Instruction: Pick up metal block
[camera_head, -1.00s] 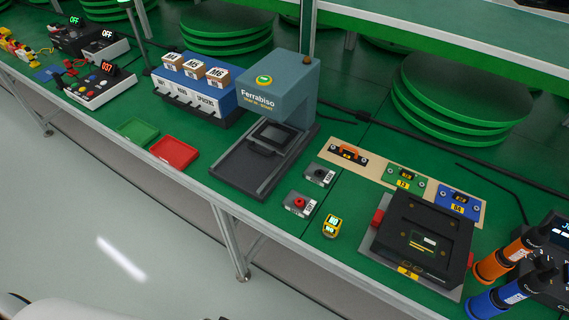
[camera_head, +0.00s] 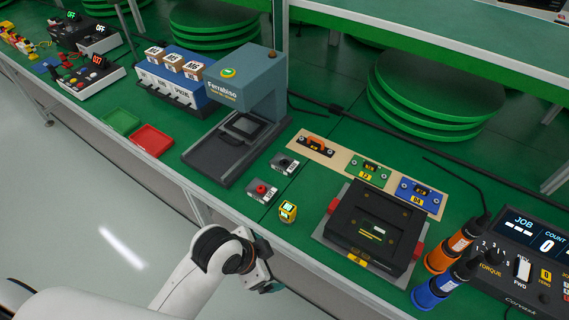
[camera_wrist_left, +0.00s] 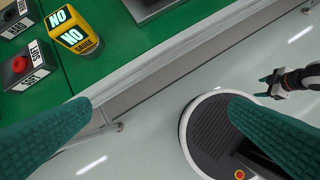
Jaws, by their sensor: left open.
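Two small grey blocks sit on the green table: one with a dark top (camera_head: 284,163) and one with a red knob (camera_head: 262,191). In the left wrist view they read HARD (camera_wrist_left: 16,20) and SOFT (camera_wrist_left: 22,70). I cannot tell whether either is the metal block. A yellow gauge block (camera_head: 288,212) stands nearer the front edge; it also shows in the left wrist view (camera_wrist_left: 72,32). My left gripper (camera_head: 268,282) is open and empty, in front of the table edge, apart from the blocks. What appears to be my right gripper (camera_wrist_left: 268,87) is small at the wrist view's right.
A blue-grey press (camera_head: 235,85) stands behind the blocks. A black fixture (camera_head: 375,230), an orange driver (camera_head: 447,250) and a blue driver (camera_head: 440,287) are at right. Green (camera_head: 120,121) and red (camera_head: 151,141) trays lie left. The table's front edge is close to my gripper.

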